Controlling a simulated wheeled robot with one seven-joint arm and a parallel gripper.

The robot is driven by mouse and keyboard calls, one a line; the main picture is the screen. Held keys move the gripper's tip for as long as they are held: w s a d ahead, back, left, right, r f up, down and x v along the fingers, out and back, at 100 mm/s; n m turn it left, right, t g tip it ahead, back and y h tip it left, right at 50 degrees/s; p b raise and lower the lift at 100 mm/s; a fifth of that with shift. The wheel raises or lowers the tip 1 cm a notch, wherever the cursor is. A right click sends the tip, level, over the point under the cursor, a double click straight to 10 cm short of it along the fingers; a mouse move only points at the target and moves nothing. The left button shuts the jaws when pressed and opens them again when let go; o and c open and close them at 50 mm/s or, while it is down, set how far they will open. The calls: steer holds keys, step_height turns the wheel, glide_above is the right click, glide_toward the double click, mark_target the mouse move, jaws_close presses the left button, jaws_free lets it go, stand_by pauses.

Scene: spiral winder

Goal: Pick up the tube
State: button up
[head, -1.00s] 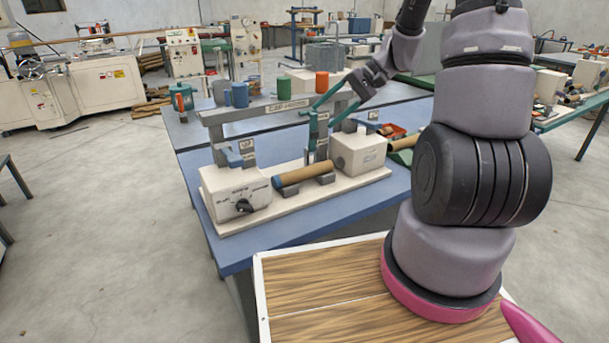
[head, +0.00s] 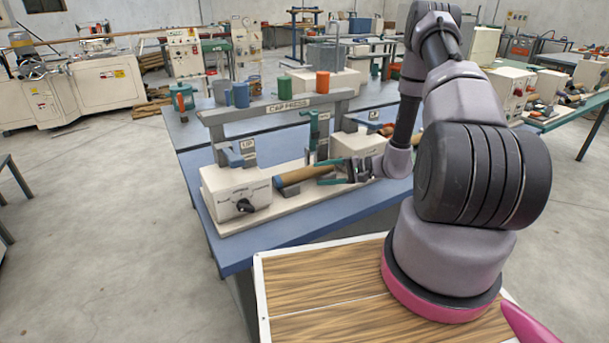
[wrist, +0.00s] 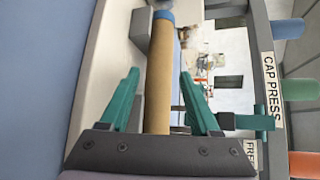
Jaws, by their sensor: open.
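The brown cardboard tube (head: 303,175) with a blue cap at its left end lies across the supports of the cap press (head: 310,104). In the wrist view the tube (wrist: 158,80) runs up the middle, its blue end (wrist: 163,16) at the top. My gripper (head: 326,172) is at the right end of the tube in the head view. Its green fingers (wrist: 160,80) are open, one on each side of the tube in the wrist view, with gaps between. The tube's near end is hidden behind the gripper body.
Another white block (head: 352,146) stands behind my gripper. The press frame rises behind the tube. Coloured cups (head: 240,94) stand behind it. The blue table (head: 290,226) is clear in front.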

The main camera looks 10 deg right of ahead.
mark_target(307, 175)
steer(key=x, duration=0.6)
steer(key=shift+w+a+f, duration=0.1)
steer(key=shift+w+a, duration=0.05)
steer(key=shift+w, duration=0.1)
steer(key=shift+c, duration=0.3)
jaws_close()
